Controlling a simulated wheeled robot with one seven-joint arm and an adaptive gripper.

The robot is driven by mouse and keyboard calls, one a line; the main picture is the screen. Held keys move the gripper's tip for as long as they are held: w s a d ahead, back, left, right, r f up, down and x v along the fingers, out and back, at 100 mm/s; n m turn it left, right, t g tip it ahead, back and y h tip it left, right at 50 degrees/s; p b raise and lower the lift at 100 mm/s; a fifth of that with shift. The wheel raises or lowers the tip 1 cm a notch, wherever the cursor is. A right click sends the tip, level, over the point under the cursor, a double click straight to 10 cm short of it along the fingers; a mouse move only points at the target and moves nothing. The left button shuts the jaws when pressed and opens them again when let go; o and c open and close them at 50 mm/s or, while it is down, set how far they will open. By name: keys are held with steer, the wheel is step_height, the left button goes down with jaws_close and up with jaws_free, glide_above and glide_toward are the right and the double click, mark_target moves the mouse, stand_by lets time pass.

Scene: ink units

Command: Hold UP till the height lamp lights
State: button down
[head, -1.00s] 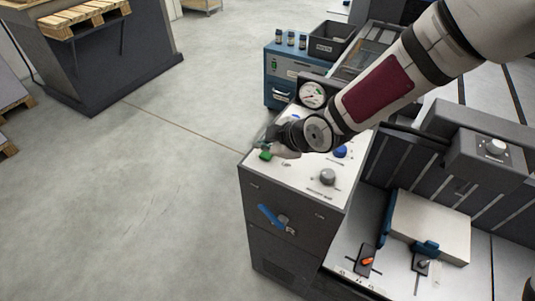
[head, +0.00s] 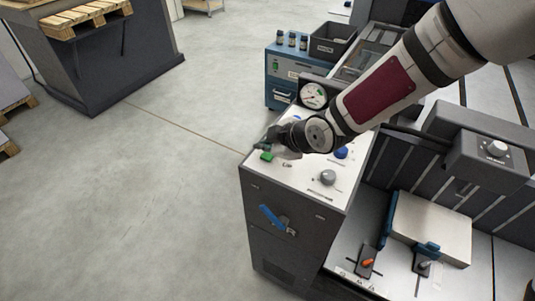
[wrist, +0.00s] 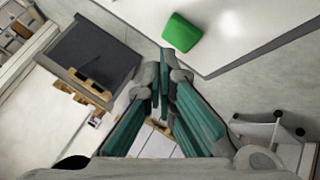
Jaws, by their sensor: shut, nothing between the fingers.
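A green button (head: 266,156) sits on the sloped white top panel of a dark control cabinet (head: 290,190). It also shows in the wrist view (wrist: 181,33), just beyond the fingertips. My gripper (head: 266,143) is over the panel's left edge, right by the green button. In the wrist view, my gripper (wrist: 164,62) has its teal fingers shut with nothing held. A gap shows in the picture between fingertips and button; contact cannot be told. Small dark lettering lies right of the button, too small to read. I cannot make out a height lamp.
The panel also has a blue button (head: 341,152), a grey knob (head: 328,178) and a round gauge (head: 314,95) behind. A blue lever (head: 272,215) is on the cabinet front. A bench with a pale block (head: 430,228) stands right. Open floor lies left.

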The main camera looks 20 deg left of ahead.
mark_target(266, 157)
steer(key=shift+f, duration=0.2)
steer(key=shift+f+b, duration=0.25)
steer(key=shift+b, duration=0.15)
steer(key=shift+f+b, duration=0.4)
steer(key=shift+f, duration=0.05)
stand_by(1.8)
steer(key=shift+r, duration=0.1)
stand_by(3.5)
steer(key=shift+r+p, duration=0.5)
steer(key=shift+r, duration=0.3)
steer(key=shift+r, duration=0.1)
steer(key=shift+r+p, duration=1.55)
steer(key=shift+r, duration=0.85)
